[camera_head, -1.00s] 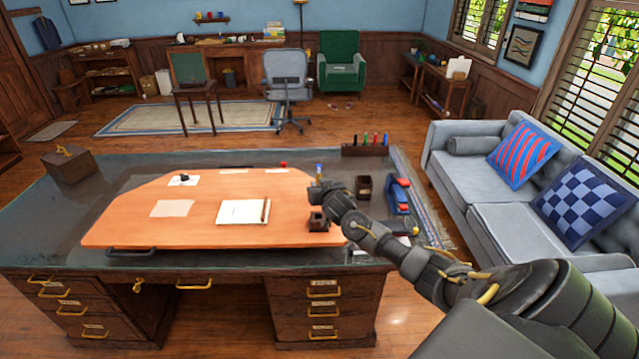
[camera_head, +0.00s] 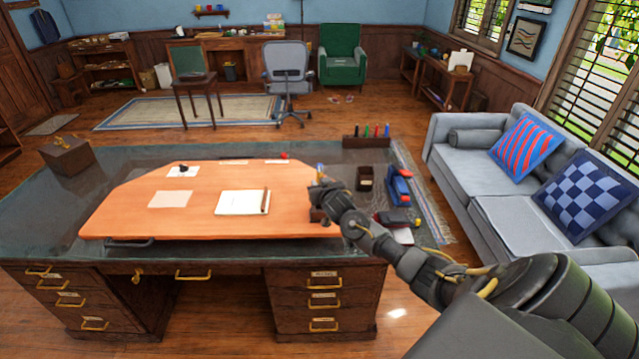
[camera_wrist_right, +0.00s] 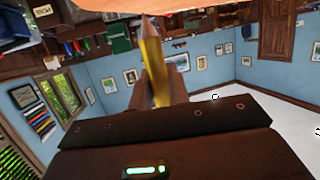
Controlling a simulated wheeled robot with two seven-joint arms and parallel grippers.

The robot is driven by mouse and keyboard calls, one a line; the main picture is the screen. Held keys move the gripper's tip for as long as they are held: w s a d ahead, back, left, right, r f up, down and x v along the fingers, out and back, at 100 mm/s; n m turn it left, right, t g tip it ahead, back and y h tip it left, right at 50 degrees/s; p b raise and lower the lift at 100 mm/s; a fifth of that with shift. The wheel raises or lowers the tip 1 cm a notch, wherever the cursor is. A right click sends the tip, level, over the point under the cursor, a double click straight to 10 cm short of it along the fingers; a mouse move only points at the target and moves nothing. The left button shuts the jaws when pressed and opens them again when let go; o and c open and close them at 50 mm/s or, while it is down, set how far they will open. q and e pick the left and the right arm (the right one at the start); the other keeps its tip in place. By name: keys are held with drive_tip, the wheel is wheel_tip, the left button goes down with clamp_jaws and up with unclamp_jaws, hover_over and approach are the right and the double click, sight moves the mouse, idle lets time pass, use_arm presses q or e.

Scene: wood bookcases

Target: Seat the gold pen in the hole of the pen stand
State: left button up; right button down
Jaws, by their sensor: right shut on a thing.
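My right gripper (camera_head: 318,194) is above the right end of the orange desk board. In the right wrist view its jaws (camera_wrist_right: 160,88) are shut on the gold pen (camera_wrist_right: 152,66). The pen's pointed end is toward the orange board edge at the top of that view. In the head view the pen is hidden or too small to make out. A small dark brown block (camera_head: 316,215), likely the pen stand, sits on the board just below my gripper, partly hidden by it. Its hole is not visible, and I cannot tell whether the pen touches it. My left gripper is not in view.
The orange board (camera_head: 130,205) lies on the large desk and carries a notepad (camera_head: 238,203) and papers. Right of my gripper are a brown box (camera_head: 364,178), a blue and red object (camera_head: 399,186) and a rack (camera_head: 352,142) with several coloured pens. The board's left part is mostly clear.

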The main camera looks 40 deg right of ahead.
drive_tip(key=shift+f+b, duration=0.35)
drive_tip(key=shift+f, duration=0.55)
drive_tip(key=shift+p, duration=0.5)
idle(0.9)
drive_tip(key=shift+f+b, duration=1.7)
drive_tip(key=shift+f, duration=0.65)
drive_tip(key=c, duration=1.3)
unclamp_jaws()
drive_tip(key=shift+o, duration=0.2)
drive_tip(key=shift+s+a, duration=0.1)
drive_tip(key=b+v, duration=0.1)
drive_tip(key=v, duration=0.9)
drive_tip(key=shift+s+r+b, duration=0.15)
drive_tip(key=shift+s+b, duration=0.1)
drive_tip(key=shift+b, duration=0.05)
drive_tip(key=shift+a, duration=0.15)
